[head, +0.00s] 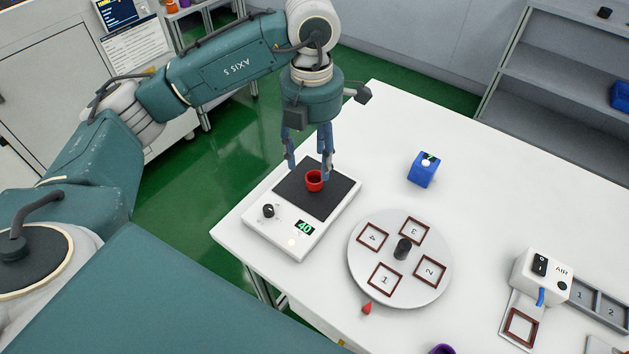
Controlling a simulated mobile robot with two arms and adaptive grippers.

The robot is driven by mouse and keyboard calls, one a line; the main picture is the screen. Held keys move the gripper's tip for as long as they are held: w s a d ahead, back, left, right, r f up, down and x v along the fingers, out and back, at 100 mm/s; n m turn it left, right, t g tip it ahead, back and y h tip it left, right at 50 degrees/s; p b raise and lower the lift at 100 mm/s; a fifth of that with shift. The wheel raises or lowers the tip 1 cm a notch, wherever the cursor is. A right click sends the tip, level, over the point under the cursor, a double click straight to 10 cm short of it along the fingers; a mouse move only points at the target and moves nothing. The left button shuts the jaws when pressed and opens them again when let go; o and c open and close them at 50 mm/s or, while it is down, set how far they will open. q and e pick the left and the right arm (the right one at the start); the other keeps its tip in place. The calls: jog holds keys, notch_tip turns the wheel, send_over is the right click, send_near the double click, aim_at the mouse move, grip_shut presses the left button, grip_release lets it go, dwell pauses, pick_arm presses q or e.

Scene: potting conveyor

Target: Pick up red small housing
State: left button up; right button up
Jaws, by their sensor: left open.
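The red small housing (314,181) is a small round open-topped cup. It stands upright on the black plate of a white scale-like device (283,242) whose display reads 40. My left gripper (308,172) points down above the plate, with its blue fingers apart. The right finger comes down just behind and beside the housing, and the left finger is to the left of it. I cannot tell whether either finger touches the housing. My right gripper is not in view.
A round grey turntable (400,297) with numbered square frames stands right of the device. A blue box (423,170) stands behind it. A white AIR unit (541,274) is at the right. A red pointed piece (367,308) lies at the turntable's front edge. The white table (480,200) has free room at the back.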

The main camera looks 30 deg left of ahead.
aim_at(315, 174)
pick_arm(q)
jog(key=shift+w+d+f+p, duration=0.15)
jog(key=shift+f+p, duration=0.3)
jog(key=shift+f, duration=1.1)
jog(key=shift+w+a+f+p, duration=0.1)
jog(key=shift+f+p, duration=0.3)
jog(key=shift+f, duration=1.1)
jog(key=c, duration=0.9)
